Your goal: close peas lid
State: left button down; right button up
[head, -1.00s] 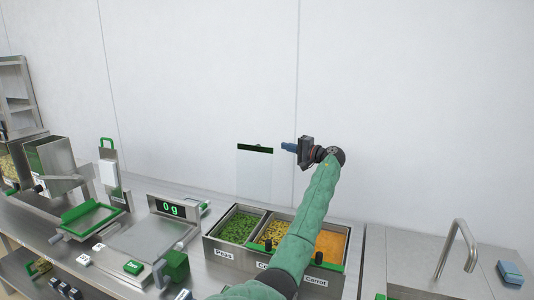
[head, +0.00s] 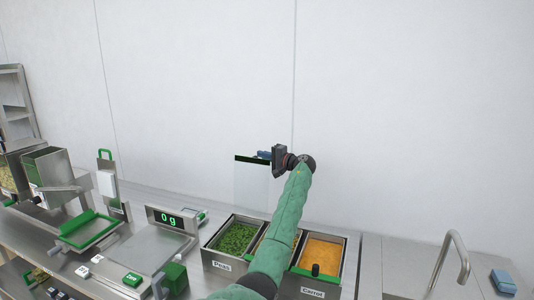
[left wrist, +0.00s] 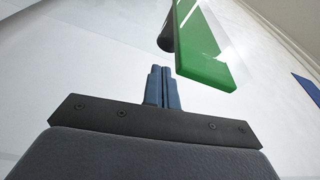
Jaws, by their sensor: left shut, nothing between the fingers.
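In the left wrist view the green strip (left wrist: 205,45) and a dark knob (left wrist: 167,38) show just past the fingertips. My left gripper (head: 262,155) is beside the right part of the strip and overlaps it in the head view. Its blue fingers (left wrist: 164,80) are shut with nothing between them. I cannot tell whether they touch the lid. My right gripper is out of view.
The peas (head: 236,238) are uncovered. My left arm crosses the middle bin, and a carrot bin (head: 323,250) stands to the right. A scale reading 0 g (head: 170,219) is left of the bins. A sink tap (head: 458,255) stands right. A plain wall is behind.

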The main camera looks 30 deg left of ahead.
pick_arm(q)
jog(key=shift+s+d+f+p, duration=0.1)
jog(key=shift+s+d+p, duration=0.1)
jog(key=shift+s, duration=0.35)
jog(key=shift+s+d+p, duration=0.15)
jog(key=shift+s+p, duration=0.05)
jog(key=shift+s, duration=0.35)
